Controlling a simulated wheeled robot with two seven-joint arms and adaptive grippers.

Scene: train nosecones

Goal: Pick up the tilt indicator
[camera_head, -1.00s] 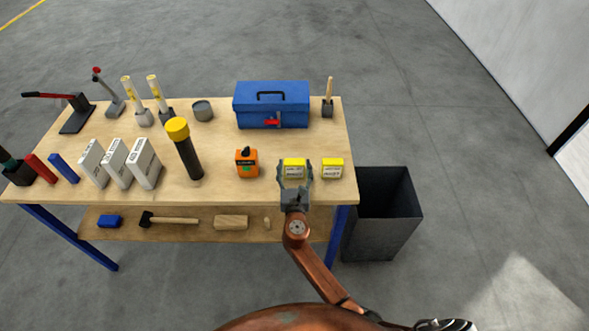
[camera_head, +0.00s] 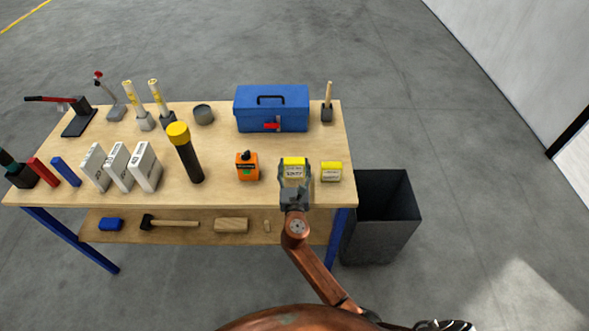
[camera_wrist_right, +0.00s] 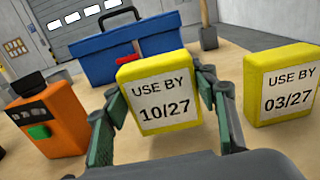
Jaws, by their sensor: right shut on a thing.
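Two yellow blocks with white labels are at the right front of the table; no marking I can read names either one a tilt indicator. My right gripper (camera_head: 294,172) is shut on the left yellow block, labelled USE BY 10/27 (camera_wrist_right: 162,98), with one finger on each side. That block is upright and looks slightly raised; its underside is hidden. The other yellow block, labelled USE BY 03/27 (camera_wrist_right: 287,88), stands free to its right, also in the head view (camera_head: 331,171). My left gripper is out of view.
An orange device (camera_head: 247,166) stands left of the gripper. A blue toolbox (camera_head: 272,108) and a wooden-handled brush (camera_head: 327,104) are behind. A black-and-yellow flashlight (camera_head: 187,152) and white boxes (camera_head: 120,166) stand further left. A dark bin (camera_head: 385,215) is beside the table (camera_head: 220,184).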

